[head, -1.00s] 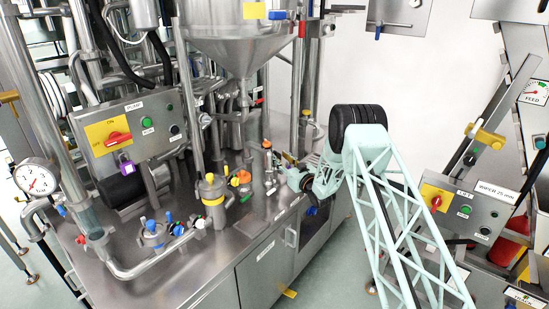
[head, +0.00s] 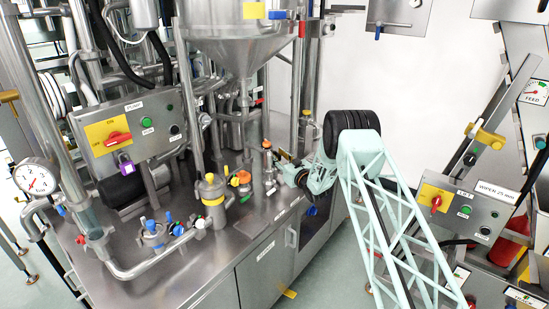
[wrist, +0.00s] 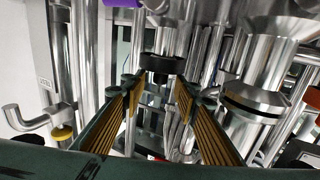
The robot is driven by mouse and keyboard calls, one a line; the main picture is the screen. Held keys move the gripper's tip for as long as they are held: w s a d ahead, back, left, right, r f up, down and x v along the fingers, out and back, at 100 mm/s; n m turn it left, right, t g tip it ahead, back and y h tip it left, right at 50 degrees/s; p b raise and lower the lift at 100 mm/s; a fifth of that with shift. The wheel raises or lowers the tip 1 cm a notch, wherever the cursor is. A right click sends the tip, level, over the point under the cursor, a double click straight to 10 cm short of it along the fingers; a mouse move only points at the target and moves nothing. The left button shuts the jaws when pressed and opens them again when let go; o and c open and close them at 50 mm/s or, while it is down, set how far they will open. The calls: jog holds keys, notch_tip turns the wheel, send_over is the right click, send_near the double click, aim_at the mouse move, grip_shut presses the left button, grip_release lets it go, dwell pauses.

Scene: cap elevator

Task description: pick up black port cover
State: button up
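A black round cover (wrist: 161,63) shows in the wrist view, just above the picture's middle, on a metal fitting. It looks like the black port cover. My gripper (wrist: 158,88) is open, with its two orange-ribbed fingers apart and nothing between them. The cover lies ahead of the fingertips and roughly in line with the gap; I cannot tell the exact distance. In the head view my gripper end (head: 289,172) is at the right edge of the steel bench, among small fittings. I cannot make out the cover there.
In the wrist view a large steel clamped pipe (wrist: 258,98) stands close right of the fingers, and a vertical pipe (wrist: 86,55) stands to the left. In the head view an orange-topped valve (head: 243,178) and the hopper (head: 240,40) are nearby.

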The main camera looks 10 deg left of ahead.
jog(key=shift+c, duration=0.9)
jog(key=c, duration=0.7)
jog(key=shift+o, duration=0.2)
jog(key=shift+r, duration=0.15)
notch_tip(320, 180, up, 10)
